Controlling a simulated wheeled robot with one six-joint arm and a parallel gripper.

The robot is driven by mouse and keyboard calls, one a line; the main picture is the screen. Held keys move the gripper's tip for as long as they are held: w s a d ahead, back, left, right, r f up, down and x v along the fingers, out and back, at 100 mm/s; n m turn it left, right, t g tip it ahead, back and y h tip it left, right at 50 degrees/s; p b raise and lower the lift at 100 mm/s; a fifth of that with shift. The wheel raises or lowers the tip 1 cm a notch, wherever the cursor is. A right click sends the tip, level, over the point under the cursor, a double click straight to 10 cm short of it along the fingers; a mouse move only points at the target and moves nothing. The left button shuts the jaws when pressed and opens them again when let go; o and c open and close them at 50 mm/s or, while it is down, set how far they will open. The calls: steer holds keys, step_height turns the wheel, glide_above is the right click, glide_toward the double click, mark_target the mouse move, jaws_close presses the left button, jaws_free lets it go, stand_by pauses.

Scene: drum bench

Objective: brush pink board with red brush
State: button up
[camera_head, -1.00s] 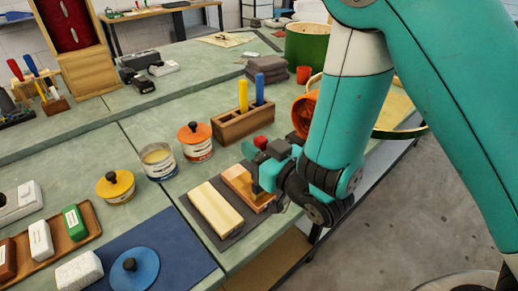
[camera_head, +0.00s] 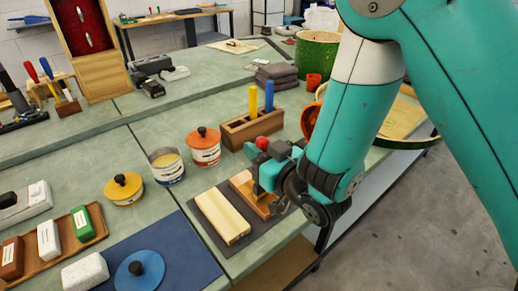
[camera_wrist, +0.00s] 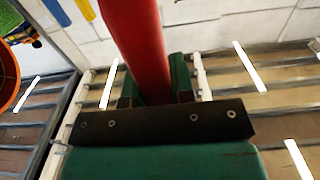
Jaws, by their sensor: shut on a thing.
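The pinkish-orange board (camera_head: 241,179) lies on a dark mat beside a cream board (camera_head: 222,215), at the bench's front edge. My gripper (camera_head: 268,176) is over the pinkish board and hides part of it. It is shut on the red brush (camera_head: 262,143), whose red handle end sticks up above the fingers. In the wrist view the red handle (camera_wrist: 138,45) runs up between my two teal fingers (camera_wrist: 156,88). The bristle end is low at the board; I cannot tell whether it touches.
A wooden rack (camera_head: 236,136) with yellow and blue handles stands just behind. Tins (camera_head: 204,148) and an open can (camera_head: 165,167) are to the left. A blue mat (camera_head: 190,255) lies in front. A green drum (camera_head: 317,48) is at the back right.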

steer(key=shift+x, duration=1.4)
steer(key=shift+w, duration=0.1)
steer(key=shift+p+x, duration=0.35)
steer(key=shift+x, duration=1.1)
steer(key=shift+p+x, duration=1.4)
steer(key=shift+p, duration=0.35)
steer(key=shift+a, duration=0.15)
